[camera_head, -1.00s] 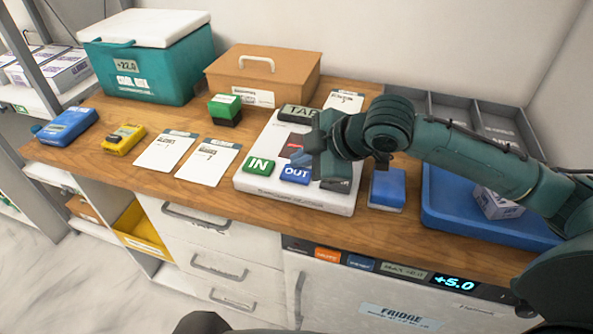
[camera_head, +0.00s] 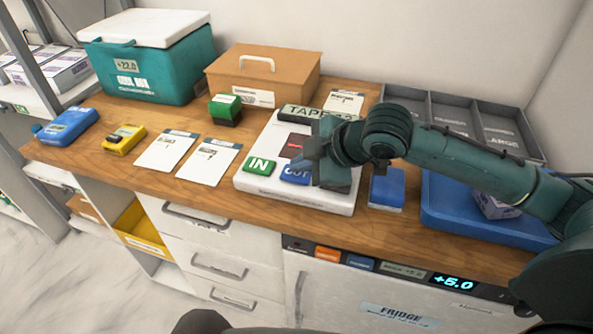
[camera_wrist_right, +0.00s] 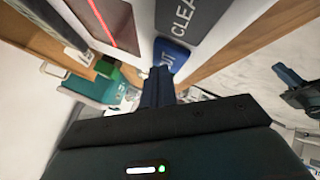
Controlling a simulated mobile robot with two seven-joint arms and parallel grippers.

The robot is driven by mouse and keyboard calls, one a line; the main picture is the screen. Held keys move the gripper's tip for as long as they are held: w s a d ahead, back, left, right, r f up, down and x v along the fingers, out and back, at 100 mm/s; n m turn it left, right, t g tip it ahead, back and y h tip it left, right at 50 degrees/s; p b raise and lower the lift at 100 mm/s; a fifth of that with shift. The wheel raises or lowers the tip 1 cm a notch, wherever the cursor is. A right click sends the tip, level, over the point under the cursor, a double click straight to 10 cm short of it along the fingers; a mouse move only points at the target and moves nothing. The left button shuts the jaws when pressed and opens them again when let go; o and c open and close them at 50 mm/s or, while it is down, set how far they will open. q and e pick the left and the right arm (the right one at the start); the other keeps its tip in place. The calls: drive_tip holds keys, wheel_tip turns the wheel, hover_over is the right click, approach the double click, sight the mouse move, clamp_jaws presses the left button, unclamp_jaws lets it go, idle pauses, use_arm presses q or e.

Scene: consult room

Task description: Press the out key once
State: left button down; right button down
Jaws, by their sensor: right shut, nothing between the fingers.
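The blue OUT key (camera_head: 295,173) is on the front of the white tape machine (camera_head: 290,198), right of the green IN key (camera_head: 261,166). My right gripper (camera_head: 318,165) is shut and empty, and it covers the right part of the OUT key in the head view. In the right wrist view the shut fingers (camera_wrist_right: 159,78) reach up to the blue OUT key (camera_wrist_right: 172,54) and overlap its near edge. I cannot tell whether they touch it. A dark grey CLEAR key (camera_wrist_right: 190,18) lies beside it. My left gripper is not in view.
A blue block (camera_head: 386,190) and a blue tray (camera_head: 460,222) are right of the machine. Two white cards (camera_head: 207,161) and a green-and-black stamp (camera_head: 225,110) are left of it. A grey divided tray (camera_head: 470,110) stands behind my right arm.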

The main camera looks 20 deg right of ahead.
sight(302, 175)
drive_tip(key=shift+f, duration=0.45)
idle(0.4)
drive_tip(key=shift+r, duration=0.1)
drive_tip(key=shift+r+p, duration=0.85)
drive_tip(key=shift+p, duration=0.4)
drive_tip(key=shift+r, duration=0.15)
wheel_tip(302, 175, up, 5)
drive_tip(key=p, duration=0.6)
